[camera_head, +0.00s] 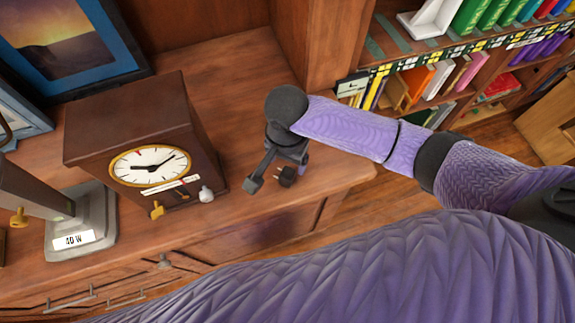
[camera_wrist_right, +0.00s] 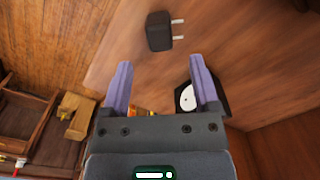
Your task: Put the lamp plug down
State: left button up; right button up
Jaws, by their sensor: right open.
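The lamp plug (camera_head: 287,176) is a small black block on the wooden cabinet top, near its front edge. In the right wrist view the plug (camera_wrist_right: 159,31) shows two metal prongs pointing right. It lies just beyond my fingertips, apart from both fingers. My right gripper (camera_head: 278,176) reaches down to the top beside the plug; in its wrist view its two purple fingers (camera_wrist_right: 161,68) are spread with nothing held between them. No cord shows on the plug. My left gripper is not in view.
A brown clock (camera_head: 150,165) stands left of my right gripper, with small knobs in front. A grey base labelled 40 W (camera_head: 80,222) stands further left, near framed pictures (camera_head: 75,45). A wooden upright (camera_head: 318,45) and bookshelves (camera_head: 440,75) are behind and right.

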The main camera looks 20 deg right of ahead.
aim_at(287, 174)
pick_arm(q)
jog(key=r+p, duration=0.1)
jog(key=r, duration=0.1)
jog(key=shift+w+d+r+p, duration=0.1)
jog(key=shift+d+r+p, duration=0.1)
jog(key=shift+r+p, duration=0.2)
pick_arm(e)
notch_tip(287, 174, up, 6)
